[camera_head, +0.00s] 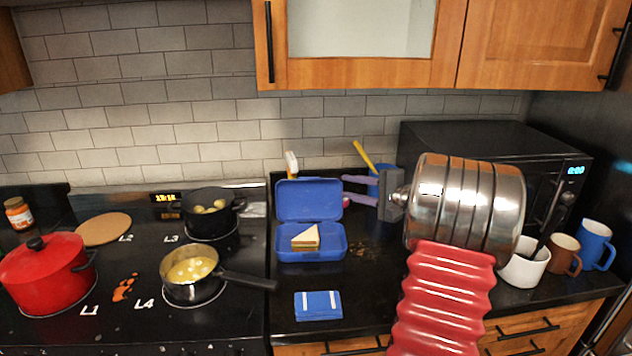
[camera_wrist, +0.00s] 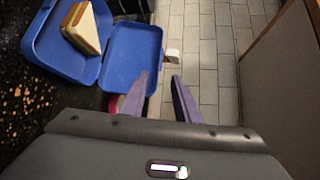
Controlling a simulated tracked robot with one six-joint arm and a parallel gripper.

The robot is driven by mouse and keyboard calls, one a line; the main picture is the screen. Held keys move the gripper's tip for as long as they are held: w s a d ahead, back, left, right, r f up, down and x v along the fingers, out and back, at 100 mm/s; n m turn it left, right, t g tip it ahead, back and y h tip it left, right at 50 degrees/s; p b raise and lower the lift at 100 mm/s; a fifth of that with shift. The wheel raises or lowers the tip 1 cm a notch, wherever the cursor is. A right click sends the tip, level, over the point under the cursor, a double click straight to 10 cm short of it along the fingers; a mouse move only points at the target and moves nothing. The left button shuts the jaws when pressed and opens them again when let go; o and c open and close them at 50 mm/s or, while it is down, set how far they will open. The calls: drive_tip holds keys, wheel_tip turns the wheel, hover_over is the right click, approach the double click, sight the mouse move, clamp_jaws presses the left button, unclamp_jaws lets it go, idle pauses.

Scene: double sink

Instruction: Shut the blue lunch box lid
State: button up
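The blue lunch box (camera_head: 330,248) stands open on the dark counter, with a sandwich (camera_head: 305,238) in its base. Its lid (camera_head: 308,203) stands up at the back, leaning slightly backward. My gripper (camera_head: 346,190) comes in from the right, its purple fingers level with the lid near its right edge. In the wrist view the lid (camera_wrist: 130,58) and base (camera_wrist: 50,52) are both seen. There my gripper (camera_wrist: 160,80) is open, its fingers apart with nothing between them. One fingertip overlaps the lid's edge in the picture; I cannot tell whether they touch.
A blue packet (camera_head: 318,306) lies in front of the box. A pan of yellow food (camera_head: 190,268) is on the hob at left, its handle pointing toward the box. A black microwave (camera_head: 480,140), white mug (camera_head: 522,268) and blue mug (camera_head: 595,240) stand right. Tiled wall (camera_head: 220,110) is behind.

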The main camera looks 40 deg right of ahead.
sight(311, 180)
drive_tip(key=x, duration=1.4)
drive_tip(key=shift+r, duration=0.1)
drive_tip(key=shift+c, duration=0.4)
clamp_jaws()
drive_tip(key=shift+s, duration=0.1)
